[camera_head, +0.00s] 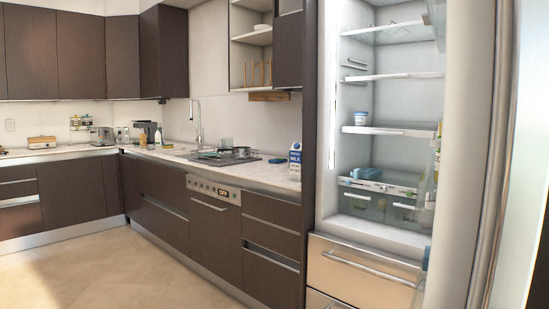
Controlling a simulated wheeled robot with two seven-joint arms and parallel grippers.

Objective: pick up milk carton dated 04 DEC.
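A small blue and white milk carton (295,161) stands upright on the counter (262,172), at its right end next to the fridge. Its printed date is too small to read. In the open fridge door on the right, white and blue items (437,152) show only partly, and I cannot tell what they are. Neither of my grippers shows in the head view.
The fridge (395,150) stands open, with a white tub (361,118) on a shelf and a blue box (367,173) lower down. A closed drawer (362,270) is below. The floor (100,270) at left is clear.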

